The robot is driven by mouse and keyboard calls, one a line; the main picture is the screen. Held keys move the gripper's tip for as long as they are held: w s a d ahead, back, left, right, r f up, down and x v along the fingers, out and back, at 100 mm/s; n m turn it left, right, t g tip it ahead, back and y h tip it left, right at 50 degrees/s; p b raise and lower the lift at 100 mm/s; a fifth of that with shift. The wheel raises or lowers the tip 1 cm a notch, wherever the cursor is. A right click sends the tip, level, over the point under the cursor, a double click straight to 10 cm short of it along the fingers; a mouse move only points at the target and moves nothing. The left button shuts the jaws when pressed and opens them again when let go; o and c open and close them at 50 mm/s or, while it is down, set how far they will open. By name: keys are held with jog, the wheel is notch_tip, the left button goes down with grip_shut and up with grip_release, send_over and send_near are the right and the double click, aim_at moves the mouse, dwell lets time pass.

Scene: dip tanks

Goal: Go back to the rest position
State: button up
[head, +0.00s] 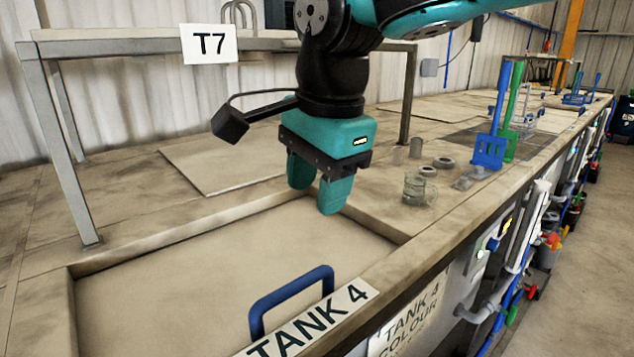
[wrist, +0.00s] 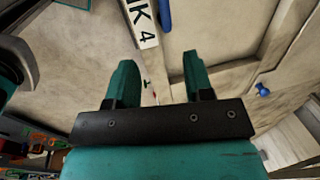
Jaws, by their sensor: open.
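My gripper (head: 320,192) is teal with a black mount and hangs in the air above the far right corner of the tank marked TANK 4. Its two fingers are apart with nothing between them; they also show apart and empty in the wrist view (wrist: 158,82). A blue handle (head: 290,297) stands on the tank's cover (head: 200,270), next to the TANK 4 label (head: 312,318). The label shows in part in the wrist view (wrist: 140,22), with a piece of the blue handle (wrist: 165,14) beside it.
A glass mug (head: 415,189) and small round pieces (head: 443,162) stand on the ledge right of my gripper. A grey frame (head: 62,150) with a T7 sign (head: 209,44) rises behind.

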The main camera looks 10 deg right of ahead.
jog(key=shift+d, duration=0.1)
jog(key=s+d+f+n+g+y, duration=0.1)
jog(key=s+d+f+n, duration=0.4)
jog(key=s+n, duration=0.2)
jog(key=s+d+f+n+y, duration=0.2)
jog(key=s+d+f+n, duration=0.2)
jog(key=s+n, duration=0.4)
jog(key=d+n, duration=0.1)
jog(key=n, duration=0.2)
jog(key=shift+d+f+g, duration=0.3)
jog(key=shift+f+g, duration=0.1)
